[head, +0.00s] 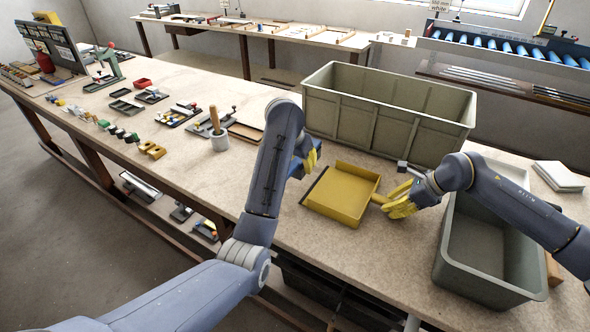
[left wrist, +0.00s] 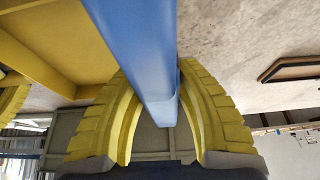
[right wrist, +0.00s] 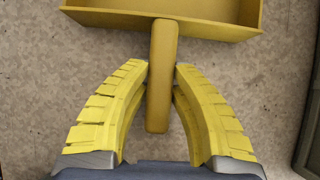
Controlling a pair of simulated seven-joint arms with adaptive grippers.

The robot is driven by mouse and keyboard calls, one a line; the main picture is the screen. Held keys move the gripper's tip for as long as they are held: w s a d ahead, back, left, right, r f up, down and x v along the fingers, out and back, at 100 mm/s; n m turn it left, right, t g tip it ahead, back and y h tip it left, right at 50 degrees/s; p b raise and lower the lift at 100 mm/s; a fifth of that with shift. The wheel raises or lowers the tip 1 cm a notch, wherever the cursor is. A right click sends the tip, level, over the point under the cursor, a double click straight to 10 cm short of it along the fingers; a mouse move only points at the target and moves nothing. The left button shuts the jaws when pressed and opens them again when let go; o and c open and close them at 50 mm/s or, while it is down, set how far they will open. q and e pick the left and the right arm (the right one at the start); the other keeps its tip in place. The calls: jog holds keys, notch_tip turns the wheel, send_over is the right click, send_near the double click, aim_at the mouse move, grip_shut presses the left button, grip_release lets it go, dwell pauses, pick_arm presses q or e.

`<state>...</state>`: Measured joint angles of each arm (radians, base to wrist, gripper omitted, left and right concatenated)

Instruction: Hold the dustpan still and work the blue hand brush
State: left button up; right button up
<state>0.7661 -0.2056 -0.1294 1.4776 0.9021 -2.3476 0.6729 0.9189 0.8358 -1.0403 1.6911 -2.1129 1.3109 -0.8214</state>
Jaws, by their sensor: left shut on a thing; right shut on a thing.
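The yellow dustpan (head: 341,196) lies on the bench in the head view, its open edge to the left and its handle to the right. My right gripper (head: 400,203) is shut on the dustpan's handle; the right wrist view shows the handle (right wrist: 161,80) between both yellow fingers. My left gripper (head: 311,160) is just left of the dustpan, partly hidden by my left arm. The left wrist view shows it shut on the blue hand brush (left wrist: 141,60).
A large grey-green crate (head: 385,115) stands behind the dustpan. A grey bin (head: 484,262) stands at the right by my right arm. A pot with a wooden-handled tool (head: 219,141) stands to the left. The bench in front of the dustpan is clear.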

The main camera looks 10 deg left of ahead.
pick_arm(q)
jog(key=w+a+r, duration=0.1)
jog(key=w+a, duration=0.2)
jog(key=a, duration=0.5)
jog(key=w+a+r, duration=0.2)
jog(key=w+a, duration=0.2)
jog(key=a, duration=0.4)
jog(key=shift+d+f, duration=0.25)
jog(key=shift+f, duration=1.05)
jog(key=shift+d+f, duration=0.2)
jog(key=shift+f, duration=1.1)
jog(key=shift+f, duration=1.95)
jog(key=shift+d, duration=0.15)
jog(key=shift+s+d, duration=0.3)
jog(key=shift+d, duration=0.3)
jog(key=shift+s+d, duration=0.3)
jog(key=shift+d, duration=0.25)
jog(key=shift+s+d, duration=0.3)
jog(key=shift+d, duration=0.35)
jog(key=shift+s+d, duration=0.3)
jog(key=shift+d, duration=0.3)
